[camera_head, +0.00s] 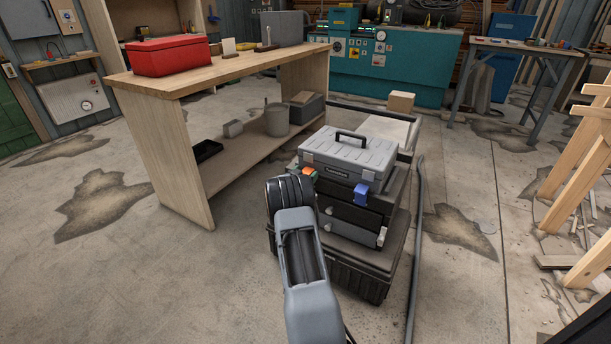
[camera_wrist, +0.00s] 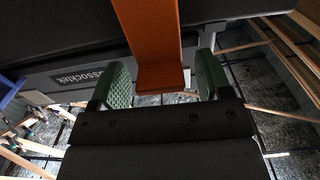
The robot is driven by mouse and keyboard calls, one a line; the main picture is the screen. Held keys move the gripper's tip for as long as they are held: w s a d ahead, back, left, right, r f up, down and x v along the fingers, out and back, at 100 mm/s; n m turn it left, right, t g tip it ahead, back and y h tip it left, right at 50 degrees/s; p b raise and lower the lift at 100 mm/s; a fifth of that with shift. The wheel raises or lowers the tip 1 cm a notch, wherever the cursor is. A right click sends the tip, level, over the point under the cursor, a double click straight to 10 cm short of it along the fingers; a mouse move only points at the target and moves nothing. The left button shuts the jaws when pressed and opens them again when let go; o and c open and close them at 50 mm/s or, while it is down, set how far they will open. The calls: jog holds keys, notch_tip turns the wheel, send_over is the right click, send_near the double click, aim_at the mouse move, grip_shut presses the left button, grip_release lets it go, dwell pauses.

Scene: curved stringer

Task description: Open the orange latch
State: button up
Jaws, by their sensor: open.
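The grey toolbox (camera_head: 350,153) with a dark handle sits on top of a stack of dark cases. Its orange latch (camera_head: 309,171) is on the front left, partly hidden by my arm in the head view. In the wrist view the orange latch (camera_wrist: 152,40) hangs down between the green finger pads of my gripper (camera_wrist: 162,75). The gripper is open, one pad on each side of the latch, with visible gaps. Whether the orange latch is fastened cannot be told.
A wooden workbench (camera_head: 225,66) with a red toolbox (camera_head: 168,55) stands behind and left. Wooden trestles (camera_head: 585,180) stand at the far right. The floor on the left is clear.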

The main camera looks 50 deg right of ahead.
jog(key=shift+c, duration=0.5)
jog(key=c, duration=1.2)
jog(key=shift+o, duration=0.2)
